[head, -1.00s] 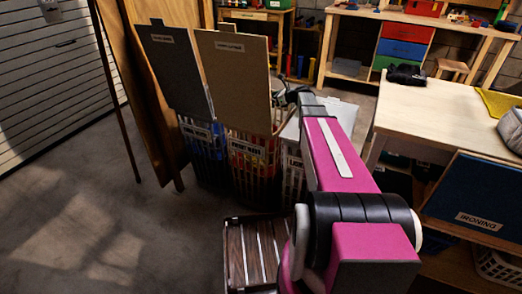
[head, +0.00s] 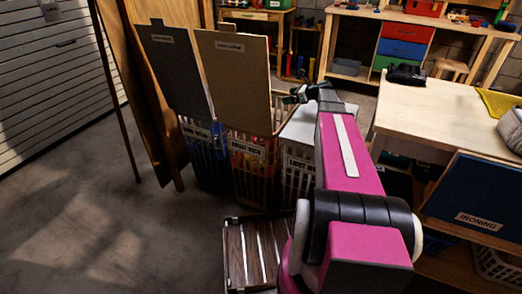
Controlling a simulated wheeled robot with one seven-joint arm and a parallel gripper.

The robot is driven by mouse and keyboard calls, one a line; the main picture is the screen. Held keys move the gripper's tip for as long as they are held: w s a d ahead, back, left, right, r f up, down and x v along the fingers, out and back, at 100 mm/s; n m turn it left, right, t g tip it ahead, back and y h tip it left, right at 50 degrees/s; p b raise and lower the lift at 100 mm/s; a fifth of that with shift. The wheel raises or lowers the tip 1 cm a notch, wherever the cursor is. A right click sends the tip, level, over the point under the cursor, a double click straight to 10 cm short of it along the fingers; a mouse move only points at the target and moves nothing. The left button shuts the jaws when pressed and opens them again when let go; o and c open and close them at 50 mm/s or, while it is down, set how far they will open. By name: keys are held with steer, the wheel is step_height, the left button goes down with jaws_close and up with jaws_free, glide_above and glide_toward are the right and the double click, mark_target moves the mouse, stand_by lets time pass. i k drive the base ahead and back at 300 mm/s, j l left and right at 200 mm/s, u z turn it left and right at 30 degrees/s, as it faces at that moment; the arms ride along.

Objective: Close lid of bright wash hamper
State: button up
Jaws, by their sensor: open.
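The bright wash hamper (head: 254,170) is the middle of three slatted laundry hampers, with a label on its front and coloured contents showing through the slats. Its tan lid (head: 235,75) stands raised and nearly upright. My gripper (head: 291,97) is small and dark at the end of my magenta arm, just right of the tan lid's lower right edge and above the hamper's right side. It is open, with nothing seen between its fingers. Whether a finger touches the lid cannot be told. My arm's end partly hides the gripper.
The left hamper (head: 203,150) has its dark lid (head: 176,70) raised. The right hamper (head: 298,172) has its pale lid down, partly hidden by my arm. A table (head: 440,110) stands right. Floor at left is clear.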

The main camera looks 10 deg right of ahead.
mark_target(236, 65)
steer(key=k+j, duration=0.1)
steer(key=k, duration=0.4)
steer(key=k+j, duration=0.15)
steer(key=k, duration=0.35)
